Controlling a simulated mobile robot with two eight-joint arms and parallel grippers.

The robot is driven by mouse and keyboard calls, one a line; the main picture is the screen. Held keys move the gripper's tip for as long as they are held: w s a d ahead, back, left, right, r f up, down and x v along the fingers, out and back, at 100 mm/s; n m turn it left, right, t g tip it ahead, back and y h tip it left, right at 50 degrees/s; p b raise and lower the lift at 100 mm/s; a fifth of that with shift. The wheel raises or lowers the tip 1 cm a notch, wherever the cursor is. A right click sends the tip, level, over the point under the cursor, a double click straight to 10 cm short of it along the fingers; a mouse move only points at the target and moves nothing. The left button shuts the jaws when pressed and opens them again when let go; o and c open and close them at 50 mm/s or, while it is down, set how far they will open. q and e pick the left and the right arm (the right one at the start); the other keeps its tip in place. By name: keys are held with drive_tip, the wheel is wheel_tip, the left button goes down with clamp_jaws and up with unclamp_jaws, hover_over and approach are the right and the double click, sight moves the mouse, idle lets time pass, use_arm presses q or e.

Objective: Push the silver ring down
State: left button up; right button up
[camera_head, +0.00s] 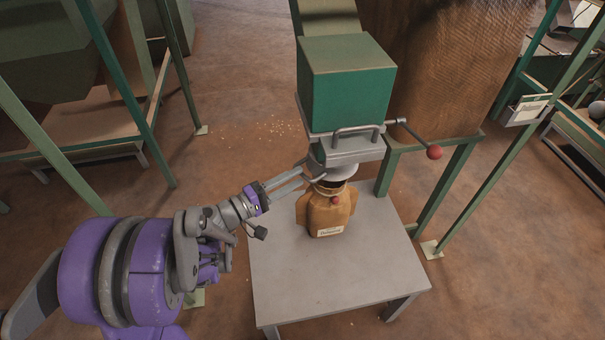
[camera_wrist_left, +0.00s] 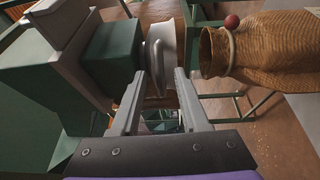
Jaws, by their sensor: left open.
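The silver ring (camera_head: 337,174) sits around the spout below the green hopper box, just above the open mouth of a brown sack (camera_head: 330,213). It also shows in the left wrist view as a pale curved band (camera_wrist_left: 183,45) beyond the fingers, with the sack (camera_wrist_left: 265,45) lying to its right in that picture. My left gripper (camera_head: 307,172) is open, with its fingers pointing at the ring from the left. In the left wrist view its two fingers (camera_wrist_left: 160,75) are spread, with nothing held between them. Contact with the ring cannot be told. My right gripper is out of view.
The green hopper box (camera_head: 345,85) with a grey handle (camera_head: 357,133) hangs over the grey table (camera_head: 290,285). A lever with a red knob (camera_head: 434,152) sticks out to the right. Green frame posts stand on both sides. The front of the tabletop is clear.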

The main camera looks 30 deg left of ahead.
sight(303, 175)
use_arm(q)
drive_tip(key=shift+x, duration=1.6)
drive_tip(key=shift+c, duration=0.2)
clamp_jaws()
drive_tip(key=shift+f, duration=0.1)
